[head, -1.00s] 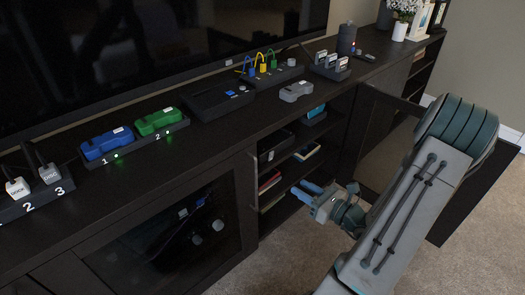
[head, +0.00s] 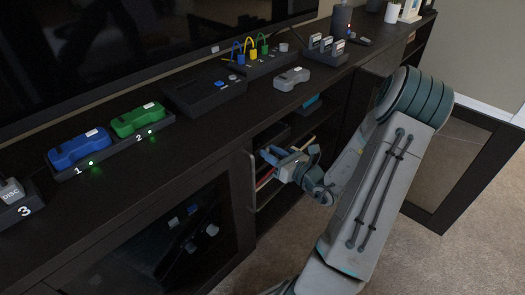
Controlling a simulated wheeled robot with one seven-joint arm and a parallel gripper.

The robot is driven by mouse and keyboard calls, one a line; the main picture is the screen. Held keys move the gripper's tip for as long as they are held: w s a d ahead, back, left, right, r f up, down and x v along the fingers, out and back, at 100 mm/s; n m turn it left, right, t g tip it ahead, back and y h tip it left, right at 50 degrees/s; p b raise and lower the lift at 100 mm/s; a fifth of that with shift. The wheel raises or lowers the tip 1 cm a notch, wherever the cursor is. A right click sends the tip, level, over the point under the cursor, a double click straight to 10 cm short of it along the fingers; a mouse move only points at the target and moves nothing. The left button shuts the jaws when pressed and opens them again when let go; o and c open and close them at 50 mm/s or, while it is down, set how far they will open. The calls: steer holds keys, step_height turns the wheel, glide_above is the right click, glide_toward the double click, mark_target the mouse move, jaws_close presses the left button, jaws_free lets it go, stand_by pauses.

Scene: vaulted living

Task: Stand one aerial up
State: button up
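I cannot make out an aerial clearly in this view. A flat black box (head: 205,94) with a blue button lies on the cabinet top, and no upright rod shows on it.
The long dark cabinet (head: 120,195) carries blue (head: 79,149) and green (head: 137,119) devices in a numbered dock, a grey device (head: 291,79), a block with coloured loops (head: 258,66) and a card rack (head: 327,52). An open door (head: 466,165) stands right of my arm.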

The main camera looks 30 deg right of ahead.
mark_target(260, 146)
steer(key=shift+b+x, duration=0.4)
steer(key=shift+x, duration=1.65)
